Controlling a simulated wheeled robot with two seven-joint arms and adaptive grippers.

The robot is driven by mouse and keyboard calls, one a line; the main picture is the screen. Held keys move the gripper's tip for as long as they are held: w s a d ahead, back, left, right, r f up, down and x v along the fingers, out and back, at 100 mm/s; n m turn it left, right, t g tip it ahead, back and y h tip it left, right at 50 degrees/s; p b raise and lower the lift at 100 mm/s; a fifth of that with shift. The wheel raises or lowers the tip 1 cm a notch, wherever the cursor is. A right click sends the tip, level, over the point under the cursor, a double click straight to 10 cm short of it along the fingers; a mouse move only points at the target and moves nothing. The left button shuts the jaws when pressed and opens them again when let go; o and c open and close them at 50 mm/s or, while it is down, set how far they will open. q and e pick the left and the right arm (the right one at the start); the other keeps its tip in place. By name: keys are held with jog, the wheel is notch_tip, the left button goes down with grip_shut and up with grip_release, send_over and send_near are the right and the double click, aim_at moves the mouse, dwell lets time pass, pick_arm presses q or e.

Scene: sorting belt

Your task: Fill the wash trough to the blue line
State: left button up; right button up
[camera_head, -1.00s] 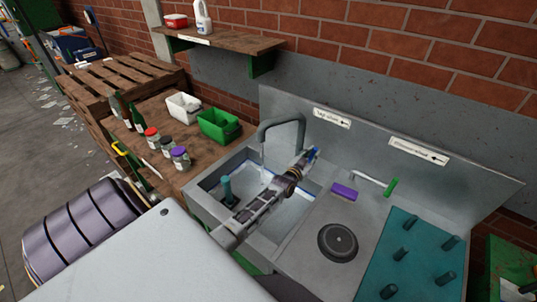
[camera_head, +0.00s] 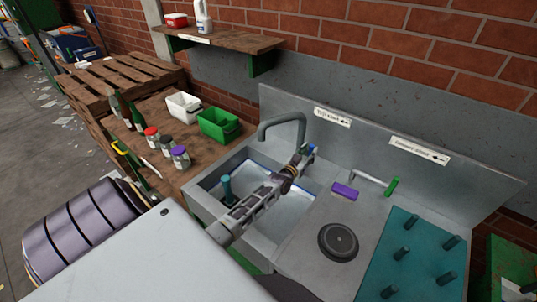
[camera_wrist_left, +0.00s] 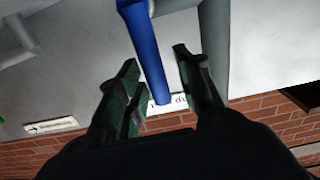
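The wash trough (camera_head: 203,200) is a grey sink basin with a blue line along its inner wall. A teal upright post (camera_head: 227,188) stands inside it. Pale water seems to lie in the basin, but its level against the line is unclear. A grey arched tap (camera_head: 283,116) rises at the trough's back edge. My left gripper (camera_head: 308,150) reaches across the trough to the tap's base. In the left wrist view, a blue lever (camera_wrist_left: 150,55) lies between its two green fingers (camera_wrist_left: 158,85). The fingers are apart, with gaps beside the lever. My right gripper is not in view.
A teal pegged mat (camera_head: 415,258) lies further right. Jars (camera_head: 166,146) and a green bin (camera_head: 219,125) stand on the left bench.

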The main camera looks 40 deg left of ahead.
pick_arm(q)
jog(key=shift+o, duration=1.1)
jog(key=shift+r, duration=0.1)
jog(key=shift+d, duration=0.1)
jog(key=shift+s+d+p, duration=0.1)
jog(key=shift+s+p, duration=0.7)
jog(key=shift+s, duration=0.45)
jog(key=shift+s+d, duration=0.15)
jog(key=shift+s, duration=2.55)
jog(key=shift+s, duration=0.15)
